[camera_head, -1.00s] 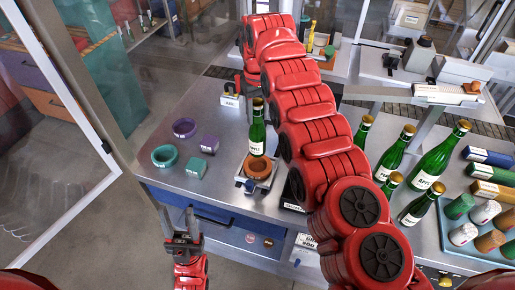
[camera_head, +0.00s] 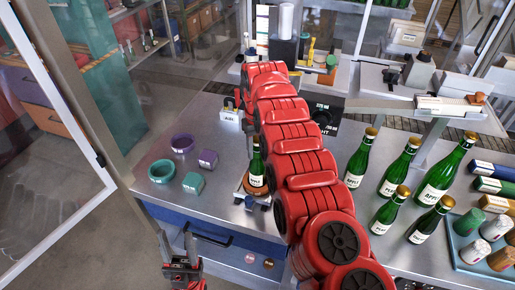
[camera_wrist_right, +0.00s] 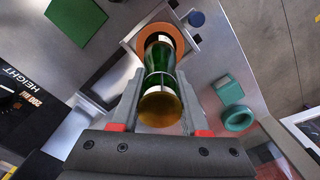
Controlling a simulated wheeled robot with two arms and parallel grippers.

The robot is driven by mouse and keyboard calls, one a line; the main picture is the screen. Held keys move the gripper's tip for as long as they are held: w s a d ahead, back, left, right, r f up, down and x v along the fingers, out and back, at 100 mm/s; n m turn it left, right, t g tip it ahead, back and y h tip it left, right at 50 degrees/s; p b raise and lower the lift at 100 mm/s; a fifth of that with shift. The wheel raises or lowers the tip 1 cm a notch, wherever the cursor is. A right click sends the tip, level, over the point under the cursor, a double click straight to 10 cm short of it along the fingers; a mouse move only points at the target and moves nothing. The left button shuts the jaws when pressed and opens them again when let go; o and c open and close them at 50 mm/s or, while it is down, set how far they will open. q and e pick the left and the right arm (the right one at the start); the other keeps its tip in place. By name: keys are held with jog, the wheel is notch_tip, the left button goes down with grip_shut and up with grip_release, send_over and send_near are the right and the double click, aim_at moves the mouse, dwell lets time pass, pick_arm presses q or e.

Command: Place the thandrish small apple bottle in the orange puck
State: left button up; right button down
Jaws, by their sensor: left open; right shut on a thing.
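The small green bottle (camera_head: 257,172) with a gold top and white label stands about upright over the orange puck (camera_head: 242,187). Its base meets the puck's opening; I cannot tell whether it is fully seated. In the right wrist view the bottle (camera_wrist_right: 159,72) points into the orange ring (camera_wrist_right: 130,40), and the ring shows around its far end. My right gripper (camera_wrist_right: 162,88) is shut on the bottle near its top; in the head view my red arm mostly hides it. My left gripper (camera_head: 181,262) is open and empty, in front of the table, left of the bottle.
A teal ring (camera_head: 162,171), purple ring (camera_head: 182,143), teal block (camera_head: 193,183) and purple block (camera_head: 208,158) lie left of the puck. Several green bottles (camera_head: 389,210) stand to the right, beside a tray (camera_head: 462,262) of capsules. The table's front edge is near.

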aim_at(258, 141)
jog(key=shift+f, duration=0.2)
jog(key=shift+c, duration=2)
grip_release()
jog(key=shift+r, duration=0.1)
jog(key=shift+r, duration=0.15)
notch_tip(258, 141, up, 3)
jog(key=shift+d+r+b, duration=0.1)
jog(key=shift+b, duration=0.65)
notch_tip(258, 141, up, 8)
jog(key=p, duration=0.7)
jog(key=shift+s, duration=0.15)
jog(key=shift+r+p, duration=0.35)
